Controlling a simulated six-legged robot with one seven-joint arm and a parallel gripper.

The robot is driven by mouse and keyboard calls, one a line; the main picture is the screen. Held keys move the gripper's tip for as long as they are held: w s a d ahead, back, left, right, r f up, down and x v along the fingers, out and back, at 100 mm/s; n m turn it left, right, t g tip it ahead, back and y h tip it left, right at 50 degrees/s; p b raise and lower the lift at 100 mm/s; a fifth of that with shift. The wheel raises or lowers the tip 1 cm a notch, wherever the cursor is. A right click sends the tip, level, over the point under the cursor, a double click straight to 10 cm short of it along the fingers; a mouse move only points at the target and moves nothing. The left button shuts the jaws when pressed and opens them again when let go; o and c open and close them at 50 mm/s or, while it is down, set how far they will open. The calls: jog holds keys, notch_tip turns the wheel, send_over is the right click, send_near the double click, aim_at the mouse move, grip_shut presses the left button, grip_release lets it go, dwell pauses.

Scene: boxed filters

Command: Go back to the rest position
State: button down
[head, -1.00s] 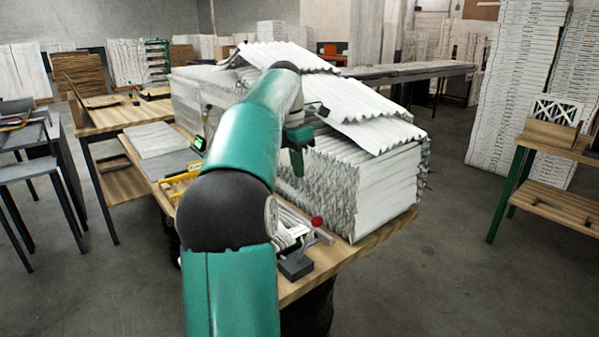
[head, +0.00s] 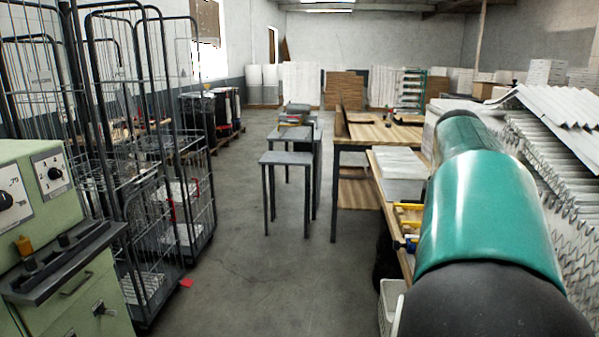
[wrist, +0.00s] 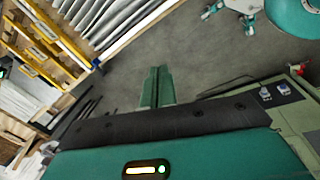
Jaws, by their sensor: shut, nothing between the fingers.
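My gripper (wrist: 157,88) shows in the wrist view as two green fingers pressed together, with nothing between them. It hangs over the grey concrete floor (wrist: 200,62), apart from any object. In the head view my green arm fills the lower right, and the gripper is hidden behind it.
In the head view, a workbench (head: 400,188) and stacked pleated filters (head: 560,185) stand close by my arm at right. Wire roll cages (head: 150,150) and a green machine (head: 60,200) stand at left. Small grey tables (head: 290,158) stand mid-floor.

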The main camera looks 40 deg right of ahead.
jog(key=w+a+f+m+t, duration=0.15)
jog(key=w+a, duration=0.25)
jog(key=a, duration=0.7)
jog(key=w+a+f+m+t, duration=0.1)
jog(key=w+a+f, duration=0.15)
jog(key=a, duration=0.95)
jog(key=s+a+f+m+t, duration=0.1)
jog(key=a+f, duration=0.3)
jog(key=a, duration=0.5)
jog(key=s+a+f+m+t+y, duration=0.1)
jog(key=s+a+f+m, duration=0.1)
jog(key=a, duration=0.7)
notch_tip(320, 180, down, 2)
jog(key=shift+s+f+y, duration=0.25)
jog(key=shift+s+y, duration=0.05)
jog(key=shift+s, duration=0.2)
jog(key=shift+d, duration=0.25)
